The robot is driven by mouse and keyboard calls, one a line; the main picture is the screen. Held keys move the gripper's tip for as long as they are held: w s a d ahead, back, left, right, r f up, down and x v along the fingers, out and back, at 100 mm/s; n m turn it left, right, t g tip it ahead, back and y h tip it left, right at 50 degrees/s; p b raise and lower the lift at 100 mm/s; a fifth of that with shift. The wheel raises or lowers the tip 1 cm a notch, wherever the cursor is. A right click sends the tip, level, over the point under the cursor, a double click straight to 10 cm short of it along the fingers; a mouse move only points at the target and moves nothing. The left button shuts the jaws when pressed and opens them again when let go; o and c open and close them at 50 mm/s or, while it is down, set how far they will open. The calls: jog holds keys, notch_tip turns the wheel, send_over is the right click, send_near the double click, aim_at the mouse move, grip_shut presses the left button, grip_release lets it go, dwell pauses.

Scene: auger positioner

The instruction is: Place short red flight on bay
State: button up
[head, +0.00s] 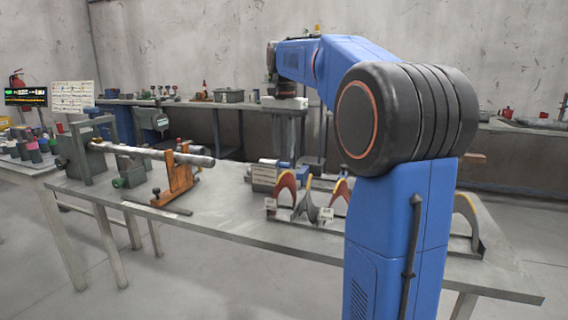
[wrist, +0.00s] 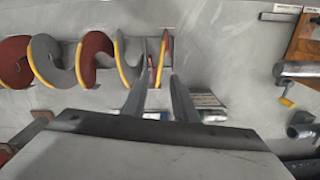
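In the wrist view, a narrow red piece with a yellow edge (wrist: 159,62), possibly the short red flight, shows just beyond and between the fingertips of my gripper (wrist: 158,82). The two fingers are apart, and I see no clear contact with the piece. Other flights stand in a row to its left: a red one (wrist: 96,58), a grey one (wrist: 48,58) and another red one (wrist: 14,62). In the head view, a red flight (head: 287,184) and a grey flight (head: 306,206) stand on the table. I cannot tell which part is the bay.
The grey table (head: 225,205) carries a long shaft (head: 150,153) on an orange stand (head: 176,178) at left. In the wrist view, the shaft end (wrist: 300,70) and a yellow knob (wrist: 287,101) are at right. My arm hides part of the table. The table's front middle is clear.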

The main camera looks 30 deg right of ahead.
jog(key=shift+r, duration=1.9)
jog(key=shift+s, duration=0.1)
jog(key=s+a+f+n+t, duration=0.1)
jog(key=s+a+f+n, duration=0.3)
jog(key=s+f, duration=0.5)
jog(key=s+a+f+n+t, duration=0.2)
jog(key=s+a+f+n, duration=0.2)
jog(key=s+f, duration=0.5)
jog(key=s+a+f+n+t, duration=0.1)
jog(key=s+a+f+n, duration=0.3)
jog(key=s+a+f, duration=0.3)
jog(key=s+f, duration=0.2)
jog(key=s, duration=0.3)
jog(key=shift+a+f+t, duration=0.25)
jog(key=shift+a+t, duration=0.15)
